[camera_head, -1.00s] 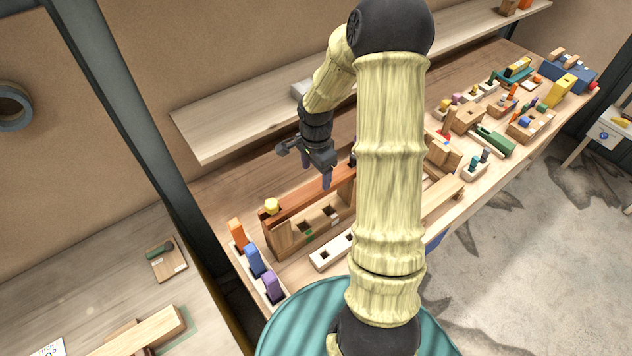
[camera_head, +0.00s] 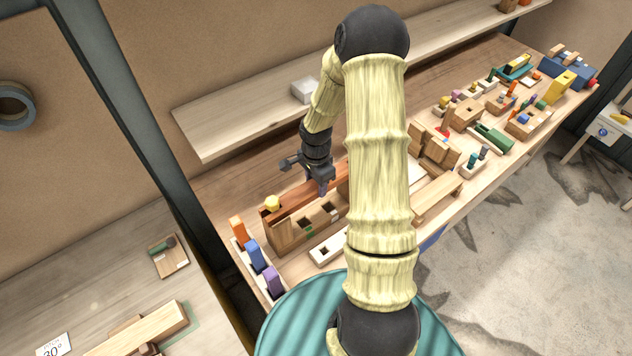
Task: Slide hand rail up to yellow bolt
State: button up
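The hand rail (camera_head: 296,201) is a long reddish-brown bar along the back of a wooden block with square holes (camera_head: 285,238), on the bench. The yellow bolt (camera_head: 272,203) is a small yellow knob at the rail's left end. My gripper (camera_head: 322,191) is dark and points down at the rail, right of the yellow bolt. Its fingertips are at or very near the rail. They are too small and overlapped to tell whether they grip it. My arm hides the rail's right end.
A rack with orange, blue and purple pieces (camera_head: 254,256) stands left of the block. A pale holed strip (camera_head: 326,249) lies in front. A shelf (camera_head: 225,126) runs behind, carrying a white box (camera_head: 304,90). Several toy-like fixtures crowd the bench to the right.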

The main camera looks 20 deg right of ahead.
aim_at(311, 186)
jog(key=c, duration=0.4)
jog(key=shift+s+a+b, duration=0.1)
jog(key=shift+a+b, duration=0.3)
jog(key=shift+a, duration=0.4)
jog(key=o, duration=1.3)
jog(key=shift+r, duration=0.1)
notch_tip(311, 186, up, 12)
